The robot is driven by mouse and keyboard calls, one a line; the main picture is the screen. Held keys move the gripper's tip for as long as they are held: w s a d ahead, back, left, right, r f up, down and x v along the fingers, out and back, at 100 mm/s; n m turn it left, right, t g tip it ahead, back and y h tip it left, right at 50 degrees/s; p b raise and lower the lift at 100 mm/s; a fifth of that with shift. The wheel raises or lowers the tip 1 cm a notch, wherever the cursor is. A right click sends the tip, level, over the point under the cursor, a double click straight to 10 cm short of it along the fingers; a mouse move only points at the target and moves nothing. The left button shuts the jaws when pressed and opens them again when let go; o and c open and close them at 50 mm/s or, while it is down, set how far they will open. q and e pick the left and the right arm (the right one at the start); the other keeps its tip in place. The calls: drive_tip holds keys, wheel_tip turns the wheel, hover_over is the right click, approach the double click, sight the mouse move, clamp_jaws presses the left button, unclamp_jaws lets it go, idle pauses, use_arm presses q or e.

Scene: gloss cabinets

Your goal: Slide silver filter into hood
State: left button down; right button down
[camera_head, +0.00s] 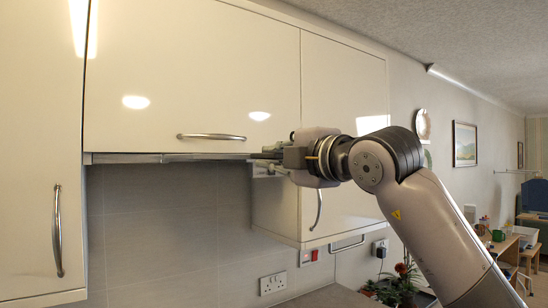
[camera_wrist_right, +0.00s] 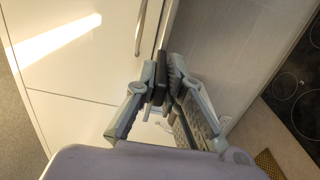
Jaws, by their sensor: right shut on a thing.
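The hood is a slim unit under the wide upper cabinet; its metal front edge (camera_head: 125,158) shows in the head view. A thin silver strip (camera_head: 207,157), which looks like the filter seen edge-on, runs along the right part of this underside to my gripper. My right gripper (camera_head: 262,161) is at the strip's right end, just below the cabinet. In the wrist view its fingers (camera_wrist_right: 163,78) are closed on a narrow, dark-looking edge. Most of the filter is hidden, so I cannot tell how deep it sits in the hood. My left gripper is out of view.
The wide cabinet door (camera_head: 200,75) with a bar handle (camera_head: 212,137) is shut above. A lower-hanging cabinet (camera_head: 340,210) stands close on the right, beside my gripper. Tiled wall (camera_head: 160,230) lies below the hood. A cooktop (camera_wrist_right: 300,100) shows in the wrist view.

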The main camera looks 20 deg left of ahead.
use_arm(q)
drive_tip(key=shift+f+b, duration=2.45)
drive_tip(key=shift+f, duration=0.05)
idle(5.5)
